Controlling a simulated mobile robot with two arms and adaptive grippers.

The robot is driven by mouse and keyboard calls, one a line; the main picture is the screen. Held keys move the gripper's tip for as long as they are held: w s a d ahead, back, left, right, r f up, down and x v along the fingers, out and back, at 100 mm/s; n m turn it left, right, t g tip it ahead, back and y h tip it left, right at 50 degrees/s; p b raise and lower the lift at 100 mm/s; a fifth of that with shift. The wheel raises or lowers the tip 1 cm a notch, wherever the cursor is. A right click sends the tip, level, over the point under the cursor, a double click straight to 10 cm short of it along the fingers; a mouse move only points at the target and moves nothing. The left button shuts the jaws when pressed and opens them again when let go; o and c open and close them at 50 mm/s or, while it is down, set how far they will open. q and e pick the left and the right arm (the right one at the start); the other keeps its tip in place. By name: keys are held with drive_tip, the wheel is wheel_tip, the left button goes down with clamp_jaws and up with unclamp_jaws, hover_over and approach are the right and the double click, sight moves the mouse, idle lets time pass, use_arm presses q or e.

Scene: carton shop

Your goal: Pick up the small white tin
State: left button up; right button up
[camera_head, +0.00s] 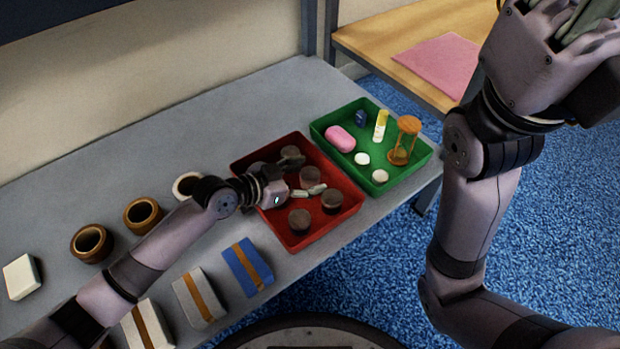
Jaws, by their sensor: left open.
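No single thing is clearly a small white tin. Two small round white things, one (362,158) behind the other (380,176), lie in the green tray (428,158); they are too small to tell whether they are tins.
More round brown pieces (299,221) lie in the red tray. Pots (91,244), banded boxes (247,267) and a white box (21,277) stand on the grey table (110,160).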

use_arm(q)
drive_tip(key=c, duration=1.3)
drive_tip(key=shift+o, duration=0.2)
